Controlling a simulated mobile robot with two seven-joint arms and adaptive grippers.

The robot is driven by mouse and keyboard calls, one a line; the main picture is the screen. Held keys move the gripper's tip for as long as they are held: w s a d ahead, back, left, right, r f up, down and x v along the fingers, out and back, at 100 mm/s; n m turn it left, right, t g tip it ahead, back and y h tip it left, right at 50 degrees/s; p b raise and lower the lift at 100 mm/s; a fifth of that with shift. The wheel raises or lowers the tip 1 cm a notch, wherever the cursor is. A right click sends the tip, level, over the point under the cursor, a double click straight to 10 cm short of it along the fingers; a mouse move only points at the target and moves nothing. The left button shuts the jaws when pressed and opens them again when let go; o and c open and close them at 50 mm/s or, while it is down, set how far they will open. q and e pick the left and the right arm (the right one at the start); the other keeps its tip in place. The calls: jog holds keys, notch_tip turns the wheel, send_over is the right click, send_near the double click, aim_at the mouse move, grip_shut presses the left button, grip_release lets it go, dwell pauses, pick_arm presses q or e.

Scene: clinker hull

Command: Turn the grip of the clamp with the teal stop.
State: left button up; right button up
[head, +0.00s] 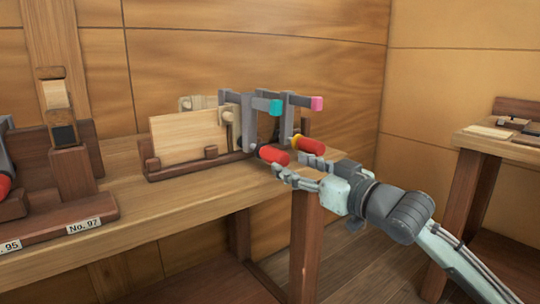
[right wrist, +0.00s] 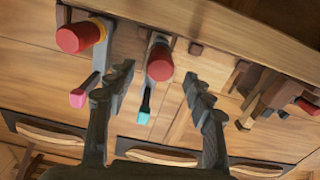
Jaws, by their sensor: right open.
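The clamp with the teal stop (head: 276,106) is a grey bar clamp on the wooden rack, with a red cylindrical grip (head: 273,155). In the right wrist view its red grip (right wrist: 159,63) and teal stop (right wrist: 144,115) lie between my finger lines. A second clamp with a pink stop (head: 317,103) stands just right of it; its red grip (head: 311,146) has a yellow collar. My right gripper (head: 292,166) is open at the teal clamp's grip, with fingers either side of it; contact cannot be told. My left gripper is not in view.
The rack (head: 152,170) on the workbench (head: 190,200) also holds pale boards (head: 185,137). A wooden stand labelled No. 97 (head: 75,190) is at the left. Another table (head: 500,146) is at the right. The wooden wall is close behind the clamps.

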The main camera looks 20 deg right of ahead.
aim_at(285, 161)
jog(key=x, duration=0.6)
jog(key=shift+w+a, duration=0.1)
jog(key=shift+w, duration=0.05)
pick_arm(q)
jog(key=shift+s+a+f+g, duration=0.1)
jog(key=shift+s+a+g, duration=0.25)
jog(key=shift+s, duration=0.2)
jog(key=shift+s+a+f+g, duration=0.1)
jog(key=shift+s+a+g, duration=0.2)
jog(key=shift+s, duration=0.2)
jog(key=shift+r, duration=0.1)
pick_arm(e)
jog(key=c, duration=1.2)
